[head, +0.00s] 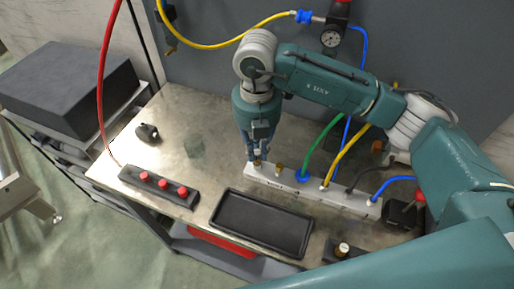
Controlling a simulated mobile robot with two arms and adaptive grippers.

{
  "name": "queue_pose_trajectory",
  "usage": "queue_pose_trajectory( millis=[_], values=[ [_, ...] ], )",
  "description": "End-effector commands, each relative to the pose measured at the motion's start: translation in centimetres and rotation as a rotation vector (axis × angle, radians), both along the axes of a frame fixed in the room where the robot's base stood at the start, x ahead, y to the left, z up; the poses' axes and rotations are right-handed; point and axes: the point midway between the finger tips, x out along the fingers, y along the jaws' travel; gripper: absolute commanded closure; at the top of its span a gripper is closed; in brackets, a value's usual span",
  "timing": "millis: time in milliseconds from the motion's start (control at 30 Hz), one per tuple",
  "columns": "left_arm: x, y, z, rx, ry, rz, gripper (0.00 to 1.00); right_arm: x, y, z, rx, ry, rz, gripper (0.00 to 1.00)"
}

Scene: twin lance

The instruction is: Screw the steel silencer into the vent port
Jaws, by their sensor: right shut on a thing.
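My right gripper (258,151) points straight down over the left end of a pale manifold bar (338,199). It is shut on a small part, most likely the steel silencer, which the fingers mostly hide. A small brass-coloured tip (256,164) shows just under the fingers at the bar's top face. The vent port is hidden under the gripper, and I cannot tell whether any thread is engaged. A brass fitting (279,169) stands upright on the bar just right of the gripper. My left gripper is not in view.
Green, yellow and blue hoses rise from the bar's right part. An empty black tray (262,223) lies in front of it. A block with red knobs (160,187) sits left, a dark block with a pale-topped fitting (343,249) front right.

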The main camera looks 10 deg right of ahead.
Motion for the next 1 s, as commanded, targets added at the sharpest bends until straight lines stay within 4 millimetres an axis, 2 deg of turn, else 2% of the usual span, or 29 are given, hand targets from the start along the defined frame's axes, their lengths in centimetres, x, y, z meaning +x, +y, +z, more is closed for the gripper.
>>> queue_pose_trajectory(
  millis=[233, 267, 367, 733, 867, 1000],
  values=[
    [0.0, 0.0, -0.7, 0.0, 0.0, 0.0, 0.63, 0.0, 0.0, -0.8, 0.0, 0.0, 0.0, 1.0],
    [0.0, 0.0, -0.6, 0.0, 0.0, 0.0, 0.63, 0.0, 0.0, -0.7, 0.0, 0.0, 0.0, 0.82],
    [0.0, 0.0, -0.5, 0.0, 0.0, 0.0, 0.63, 0.0, 0.0, -0.6, 0.0, 0.0, 0.0, 0.62],
    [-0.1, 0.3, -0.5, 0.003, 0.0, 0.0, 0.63, 0.1, 0.0, -0.2, 0.001, -0.002, 0.0, 0.62],
    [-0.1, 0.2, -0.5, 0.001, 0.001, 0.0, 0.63, 0.1, 0.1, 1.6, 0.002, -0.004, 0.0, 0.62],
    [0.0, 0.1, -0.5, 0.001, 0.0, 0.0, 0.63, 0.2, 0.1, 4.6, 0.002, -0.007, -0.001, 0.62]
  ],
)
